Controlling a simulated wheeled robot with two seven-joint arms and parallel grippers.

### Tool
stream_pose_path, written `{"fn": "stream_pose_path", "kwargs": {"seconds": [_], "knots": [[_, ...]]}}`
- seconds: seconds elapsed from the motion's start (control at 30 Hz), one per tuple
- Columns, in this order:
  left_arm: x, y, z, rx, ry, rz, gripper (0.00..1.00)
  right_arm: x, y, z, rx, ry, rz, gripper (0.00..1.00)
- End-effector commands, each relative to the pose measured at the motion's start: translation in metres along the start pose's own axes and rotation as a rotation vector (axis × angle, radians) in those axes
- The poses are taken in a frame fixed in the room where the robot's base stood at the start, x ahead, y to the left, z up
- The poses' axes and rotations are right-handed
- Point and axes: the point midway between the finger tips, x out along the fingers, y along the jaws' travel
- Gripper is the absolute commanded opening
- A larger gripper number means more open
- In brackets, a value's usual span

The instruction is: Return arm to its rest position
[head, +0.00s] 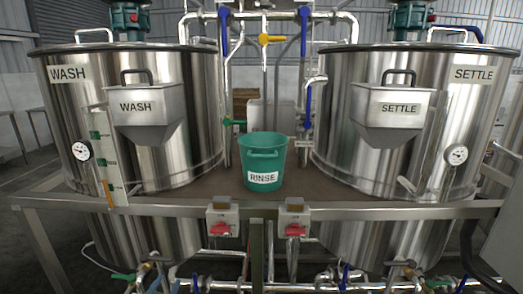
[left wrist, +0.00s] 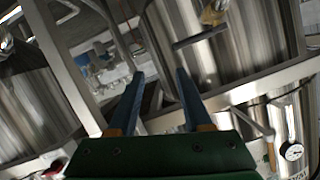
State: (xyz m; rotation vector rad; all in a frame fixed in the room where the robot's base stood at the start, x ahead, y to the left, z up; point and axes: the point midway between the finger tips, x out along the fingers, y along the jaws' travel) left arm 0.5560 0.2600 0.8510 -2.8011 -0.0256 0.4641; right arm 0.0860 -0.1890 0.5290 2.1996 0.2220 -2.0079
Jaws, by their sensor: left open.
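My left gripper (left wrist: 159,74) shows in the left wrist view with two blue fingers on a green palm. The fingers are apart and nothing is held between them. The metal frame and steel tanks show beyond them, tilted in the picture. In the head view I cannot clearly make out the left gripper among the pipes and valves at the lower left edge. My right gripper is in neither view.
The WASH tank (head: 190,110) and SETTLE tank (head: 340,130) flank a green RINSE bucket (head: 264,150) on the platform. A steel rail (head: 400,211) crosses the front, with two red switches (head: 220,229) (head: 295,229). Pipes and valves (head: 400,272) run below.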

Motion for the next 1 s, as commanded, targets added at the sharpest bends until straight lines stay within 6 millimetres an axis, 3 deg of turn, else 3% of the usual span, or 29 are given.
{"fn": "stream_pose_path", "kwargs": {"seconds": [0.03,0.1,0.27,0.4,0.5,0.6,0.73,0.83,1.0], "knots": [[-0.006,0.015,0.037,-0.005,-0.075,0.025,0.5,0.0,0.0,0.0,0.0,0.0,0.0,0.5],[-0.021,0.036,0.091,-0.01,-0.188,0.061,0.5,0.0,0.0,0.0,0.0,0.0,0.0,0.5],[-0.08,0.085,0.211,-0.022,-0.454,0.145,0.5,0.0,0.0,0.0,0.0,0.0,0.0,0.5],[-0.157,0.123,0.301,-0.029,-0.683,0.217,0.5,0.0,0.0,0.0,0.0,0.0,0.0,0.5],[-0.222,0.146,0.353,-0.032,-0.84,0.267,0.5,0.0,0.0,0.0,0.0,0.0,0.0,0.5],[-0.281,0.163,0.389,-0.034,-0.97,0.308,0.5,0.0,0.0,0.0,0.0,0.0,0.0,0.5],[-0.333,0.175,0.413,-0.035,-1.076,0.342,0.5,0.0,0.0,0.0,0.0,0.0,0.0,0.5],[-0.35,0.178,0.419,-0.035,-1.107,0.353,0.5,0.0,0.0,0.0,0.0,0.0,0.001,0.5],[-0.351,0.178,0.42,-0.035,-1.111,0.354,0.5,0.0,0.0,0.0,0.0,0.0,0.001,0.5]]}}
